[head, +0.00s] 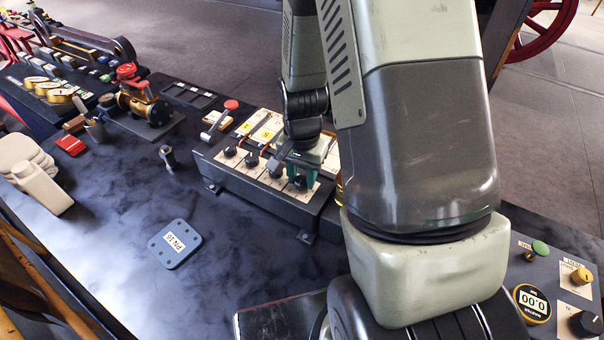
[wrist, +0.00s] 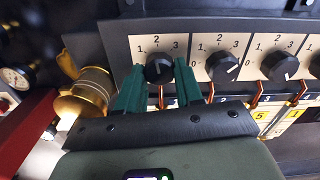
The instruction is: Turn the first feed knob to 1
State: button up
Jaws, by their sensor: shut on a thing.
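A row of black feed knobs sits on a pale dial strip (wrist: 200,45) of a dark control box (head: 255,195). My gripper (wrist: 160,85) has its green fingers on both sides of the knob (wrist: 160,68) at the left end of the row in the wrist view, shut on it. Numbers 1, 2 and 3 show around this knob; its pointer is too hard to read. In the head view my gripper (head: 301,165) is over the right end of the box, at the end knob (head: 300,183). A second knob (wrist: 223,66) and third knob (wrist: 280,66) are free.
A brass fitting (wrist: 88,92) stands close to my gripper in the wrist view. A red-topped lever (head: 230,105) stands behind the box. A grey plate (head: 175,244) lies on the bench, with clear room around it.

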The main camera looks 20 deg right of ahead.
aim_at(301, 179)
jog(key=n, duration=0.8)
jog(key=shift+a, duration=0.1)
jog(key=shift+n, duration=0.3)
dwell(0.4)
jog(key=o, duration=1)
jog(key=shift+o, duration=0.2)
jog(key=shift+r, duration=0.1)
notch_tip(301, 179, up, 11)
jog(key=shift+f, duration=0.2)
jog(key=shift+r, duration=0.1)
